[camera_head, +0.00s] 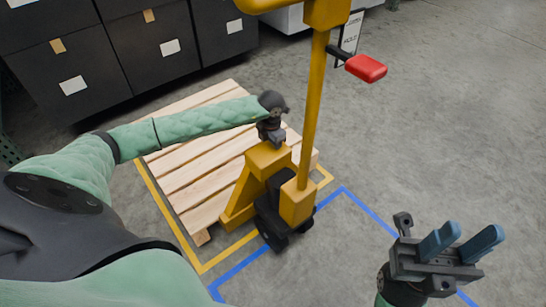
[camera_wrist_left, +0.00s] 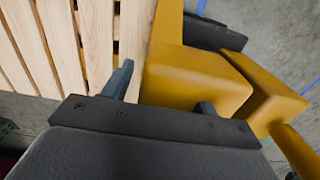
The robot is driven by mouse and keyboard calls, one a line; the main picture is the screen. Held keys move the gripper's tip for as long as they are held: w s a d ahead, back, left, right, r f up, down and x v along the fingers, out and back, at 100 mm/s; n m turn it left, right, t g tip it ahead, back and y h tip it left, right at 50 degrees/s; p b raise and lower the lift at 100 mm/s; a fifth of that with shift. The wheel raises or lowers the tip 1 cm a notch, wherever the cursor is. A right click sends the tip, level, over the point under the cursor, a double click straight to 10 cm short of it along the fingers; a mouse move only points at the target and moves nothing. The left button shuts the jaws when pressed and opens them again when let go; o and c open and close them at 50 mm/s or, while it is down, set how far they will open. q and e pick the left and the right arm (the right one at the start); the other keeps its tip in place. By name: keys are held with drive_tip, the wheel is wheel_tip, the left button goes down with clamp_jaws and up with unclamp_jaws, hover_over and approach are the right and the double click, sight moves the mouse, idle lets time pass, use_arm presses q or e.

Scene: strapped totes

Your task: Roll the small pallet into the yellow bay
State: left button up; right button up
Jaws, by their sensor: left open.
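The small wooden pallet (camera_head: 185,165) rests on a yellow pallet jack (camera_head: 262,160), and also shows in the left wrist view (camera_wrist_left: 60,45). Yellow floor tape (camera_head: 165,208) runs along the pallet's left and near sides, with the near corner inside it; the far side of the bay is hidden. The jack's dark front wheel (camera_head: 268,230) stands at the near tape line. My left gripper (camera_head: 271,132) is above the jack's yellow body; in the left wrist view its fingers (camera_wrist_left: 163,95) are apart and empty. My right gripper (camera_head: 472,232) is open and empty at lower right.
Dark labelled bins (camera_head: 110,60) stand behind the pallet. Blue floor tape (camera_head: 365,210) lies in front. Open concrete is on the right.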

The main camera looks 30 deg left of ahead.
sight(275, 162)
use_arm(q)
wheel_tip(275, 162, down, 6)
drive_tip(key=shift+f+b, duration=0.25)
drive_tip(key=shift+b, duration=0.25)
clamp_jaws()
drive_tip(key=shift+s+d+p, duration=0.25)
drive_tip(key=shift+d, duration=0.25)
drive_tip(key=shift+s+d+p, duration=0.2)
drive_tip(key=shift+d+p, duration=0.05)
drive_tip(key=shift+d, duration=0.2)
drive_tip(key=shift+s+d+f, duration=0.15)
drive_tip(key=shift+d, duration=0.3)
drive_tip(key=shift+c, duration=1.4)
unclamp_jaws()
drive_tip(key=shift+r, duration=0.2)
drive_tip(key=shift+o, duration=1.4)
drive_tip(key=shift+a, duration=0.25)
